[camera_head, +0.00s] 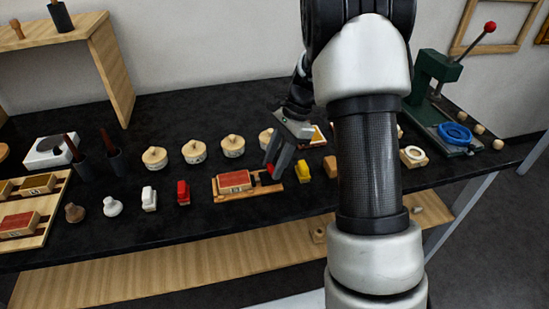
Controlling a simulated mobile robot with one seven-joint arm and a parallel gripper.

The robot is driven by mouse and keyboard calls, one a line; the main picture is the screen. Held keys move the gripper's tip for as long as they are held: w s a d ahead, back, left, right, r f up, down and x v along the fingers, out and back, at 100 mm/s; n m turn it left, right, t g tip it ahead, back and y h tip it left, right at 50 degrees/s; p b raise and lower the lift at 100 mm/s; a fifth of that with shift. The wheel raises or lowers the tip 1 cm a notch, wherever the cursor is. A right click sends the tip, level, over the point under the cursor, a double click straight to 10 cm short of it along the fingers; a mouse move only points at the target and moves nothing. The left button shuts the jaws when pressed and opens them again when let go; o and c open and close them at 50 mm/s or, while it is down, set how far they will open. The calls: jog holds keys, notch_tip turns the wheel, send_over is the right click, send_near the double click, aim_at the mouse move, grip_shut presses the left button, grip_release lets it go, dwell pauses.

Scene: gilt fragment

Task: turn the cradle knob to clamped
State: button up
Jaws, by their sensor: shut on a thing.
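The cradle (218,194) is a small wooden tray on the black bench, holding a red-topped wooden block (235,181). My gripper (270,166) reaches down from the arm at the cradle's right end. Its jaws are shut on the cradle knob (270,170), a small red part that shows only in part between the fingers. The knob's exact angle and any clamped marking are too small and too hidden to tell.
Round lidded wooden pots (194,152) stand in a row behind the cradle. A white (149,199) and a red (183,193) small item stand to its left, a yellow one (302,170) to its right. A green press (437,95) stands far right. My arm hides part of the bench.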

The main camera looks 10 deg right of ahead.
jog(key=n+p, duration=0.1)
jog(key=n, duration=0.1)
jog(key=n+g+p, duration=0.1)
jog(key=shift+w+r+n+h, duration=0.15)
jog(key=shift+n+h, duration=0.15)
jog(key=shift+n, duration=0.1)
jog(key=n+p, duration=0.1)
jog(key=n+g+h+p, duration=0.1)
jog(key=n, duration=0.1)
jog(key=shift+w+a+n, duration=0.1)
jog(key=shift+a+n, duration=0.05)
jog(key=shift+n, duration=0.15)
jog(key=n+g+h+p, duration=0.1)
jog(key=n, duration=0.2)
jog(key=shift+a+n, duration=0.1)
jog(key=shift+n, duration=0.2)
jog(key=shift+w+a+n+h+p, duration=0.1)
jog(key=shift+n+h+p, duration=0.65)
jog(key=shift+n, duration=1.15)
jog(key=o, duration=1.1)
